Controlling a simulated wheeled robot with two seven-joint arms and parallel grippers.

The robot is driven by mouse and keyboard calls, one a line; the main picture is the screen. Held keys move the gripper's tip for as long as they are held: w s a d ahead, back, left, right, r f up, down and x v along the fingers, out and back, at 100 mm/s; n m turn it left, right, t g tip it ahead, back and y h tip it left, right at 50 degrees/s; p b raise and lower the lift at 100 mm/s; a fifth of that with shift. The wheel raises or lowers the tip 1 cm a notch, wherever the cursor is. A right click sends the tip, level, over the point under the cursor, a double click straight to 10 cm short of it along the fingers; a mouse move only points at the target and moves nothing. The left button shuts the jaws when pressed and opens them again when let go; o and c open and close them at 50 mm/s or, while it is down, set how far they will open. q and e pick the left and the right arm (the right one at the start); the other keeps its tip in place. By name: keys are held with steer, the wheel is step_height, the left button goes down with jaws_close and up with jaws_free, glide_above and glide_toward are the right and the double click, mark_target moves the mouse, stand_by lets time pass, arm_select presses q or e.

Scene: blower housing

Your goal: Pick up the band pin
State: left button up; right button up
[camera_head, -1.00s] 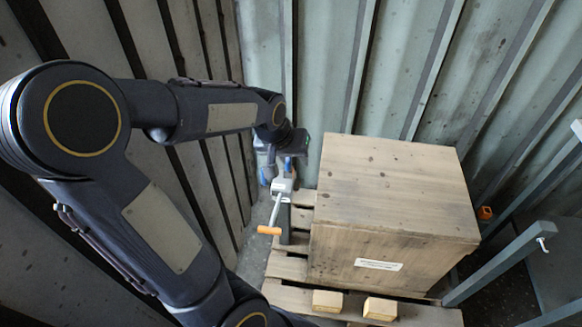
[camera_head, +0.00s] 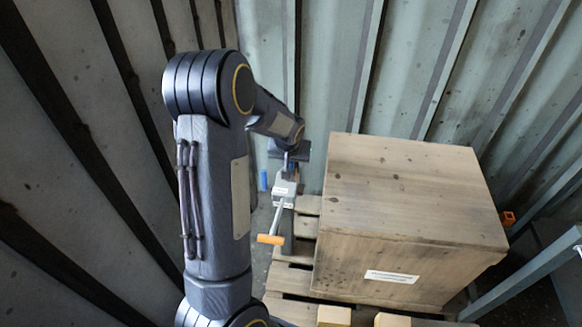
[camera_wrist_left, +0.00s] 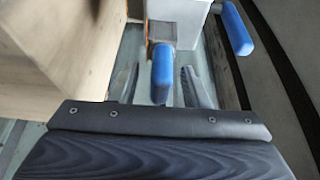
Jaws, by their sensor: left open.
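A blue cylindrical grip, which appears to be the band pin (camera_wrist_left: 162,75), stands between the two grey fingers of my open left gripper (camera_wrist_left: 159,88) in the left wrist view. I cannot tell whether the fingers touch it. A second blue grip (camera_wrist_left: 237,28) is farther off to the right; a blue part also shows in the head view (camera_head: 263,180). In the head view my left gripper (camera_head: 289,158) is above a grey metal device (camera_head: 285,188) with a crank and orange handle (camera_head: 270,239). Its fingertips are hidden there. My right gripper is out of view.
A large wooden crate (camera_head: 410,195) stands on a pallet (camera_head: 292,280) just right of the grey device. Ribbed metal walls (camera_head: 410,70) close in behind and at the left. Grey rails (camera_head: 535,265) are at the right, with a small orange object (camera_head: 508,218) beyond the crate.

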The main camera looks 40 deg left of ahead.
arm_select(q)
steer(key=shift+c, duration=0.4)
jaws_close()
steer(key=shift+r, duration=0.45)
step_height(320, 180, up, 2)
steer(key=shift+r+p, duration=0.15)
steer(key=shift+p, duration=0.35)
steer(key=s+d+r+p, duration=0.2)
steer(key=s+d+r, duration=0.6)
steer(key=d, duration=0.3)
steer(key=shift+p+v, duration=0.3)
steer(key=shift+v, duration=0.65)
